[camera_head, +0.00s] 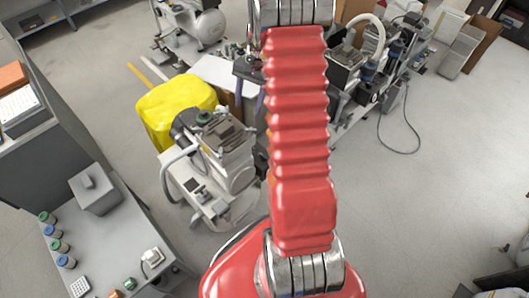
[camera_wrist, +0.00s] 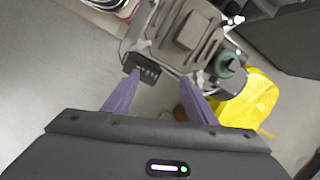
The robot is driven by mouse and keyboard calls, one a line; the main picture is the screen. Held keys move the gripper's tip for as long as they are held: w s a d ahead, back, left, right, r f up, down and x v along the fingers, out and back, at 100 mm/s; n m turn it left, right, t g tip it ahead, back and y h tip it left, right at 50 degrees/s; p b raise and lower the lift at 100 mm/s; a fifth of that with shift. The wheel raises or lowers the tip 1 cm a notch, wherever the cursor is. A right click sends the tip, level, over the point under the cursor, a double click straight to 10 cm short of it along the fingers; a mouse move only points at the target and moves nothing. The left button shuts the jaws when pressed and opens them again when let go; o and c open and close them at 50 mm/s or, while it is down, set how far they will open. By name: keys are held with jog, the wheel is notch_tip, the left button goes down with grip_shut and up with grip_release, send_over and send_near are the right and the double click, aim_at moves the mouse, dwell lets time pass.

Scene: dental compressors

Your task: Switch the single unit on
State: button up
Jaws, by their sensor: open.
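The compressor unit (camera_head: 232,150) stands alone on a pale base, left of my arm in the head view. Its grey ribbed top (camera_wrist: 187,32) and a green cap (camera_wrist: 226,64) show in the wrist view. A small dark box (camera_wrist: 143,69) with pale marks sits at its side, near the tip of my left-hand finger; I cannot tell whether they touch. My gripper (camera_wrist: 158,84) is open and empty, with two purple fingers apart beside the unit. In the head view my gripper (camera_head: 249,104) hangs above and behind the unit, its fingertips partly hidden.
A yellow bin (camera_head: 172,108) stands close behind the unit. A grey bench (camera_head: 110,225) with small jars is at left. Other compressor equipment (camera_head: 372,72) stands at upper right, with a cable (camera_head: 398,152) on the floor.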

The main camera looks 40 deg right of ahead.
jog(key=s+d+f+m+y, duration=0.1)
jog(key=d+f, duration=0.3)
jog(key=f, duration=0.4)
jog(key=s+d+f+m, duration=0.3)
jog(key=d+f, duration=0.1)
jog(key=f, duration=0.5)
jog(key=shift+d+y, duration=0.4)
jog(key=shift+f, duration=0.25)
jog(key=x, duration=1.3)
jog(key=shift+s+a+f, duration=0.2)
jog(key=shift+c, duration=0.4)
